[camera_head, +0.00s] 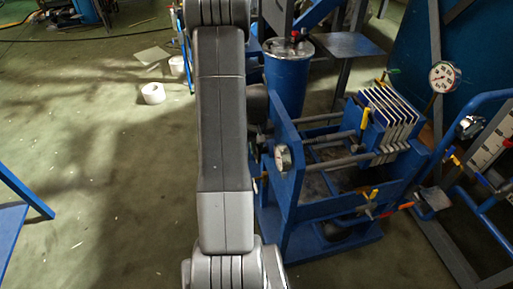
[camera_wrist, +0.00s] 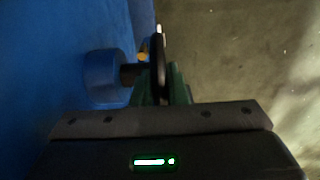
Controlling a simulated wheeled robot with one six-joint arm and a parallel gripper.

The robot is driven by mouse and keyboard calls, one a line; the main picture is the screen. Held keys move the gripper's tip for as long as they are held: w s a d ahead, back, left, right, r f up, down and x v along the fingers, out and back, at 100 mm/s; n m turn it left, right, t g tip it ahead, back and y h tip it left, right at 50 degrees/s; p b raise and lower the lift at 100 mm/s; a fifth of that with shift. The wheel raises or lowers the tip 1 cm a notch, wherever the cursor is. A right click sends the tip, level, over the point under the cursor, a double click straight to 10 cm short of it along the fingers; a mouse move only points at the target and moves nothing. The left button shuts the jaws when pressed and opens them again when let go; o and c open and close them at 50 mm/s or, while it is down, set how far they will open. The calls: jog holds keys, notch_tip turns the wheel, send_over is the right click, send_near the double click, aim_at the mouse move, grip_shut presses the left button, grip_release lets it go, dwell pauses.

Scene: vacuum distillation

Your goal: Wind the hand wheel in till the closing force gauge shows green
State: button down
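In the wrist view the hand wheel (camera_wrist: 158,48) shows edge-on as a thin dark rim with a light tip, on a short dark shaft from a blue round boss (camera_wrist: 103,77). My gripper (camera_wrist: 162,85) has its green fingers on either side of the rim, close against it, and looks shut on it. In the head view the wheel and my gripper are hidden by my arm. A round white-faced gauge (camera_head: 283,158) sits on the near end of the blue press frame (camera_head: 290,205); its needle and colours are too small to read.
Pale plates (camera_head: 392,113) stand in the press. A blue drum (camera_head: 288,80) is behind it. Another dial (camera_head: 443,77) and blue pipework stand at right. A white roll (camera_head: 153,93) lies on the floor. The left floor is mostly clear, with a blue table (camera_head: 12,230) at the edge.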

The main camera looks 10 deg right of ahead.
jog(key=shift+f+b, duration=0.1)
jog(key=shift+b, duration=0.25)
jog(key=shift+s+f+t+b, duration=0.15)
jog(key=shift+t+b, duration=0.45)
jog(key=shift+b, duration=0.5)
jog(key=shift+t+b, duration=0.5)
jog(key=shift+b, duration=0.35)
jog(key=shift+s+r+t+b, duration=0.1)
jog(key=shift+r+t+b, duration=0.15)
jog(key=shift+t+b, duration=0.05)
jog(key=c, duration=1.4)
grip_release()
jog(key=shift+c, duration=0.2)
jog(key=p+v, duration=0.1)
jog(key=v, duration=1.2)
jog(key=shift+r, duration=0.4)
jog(key=shift+s, duration=0.1)
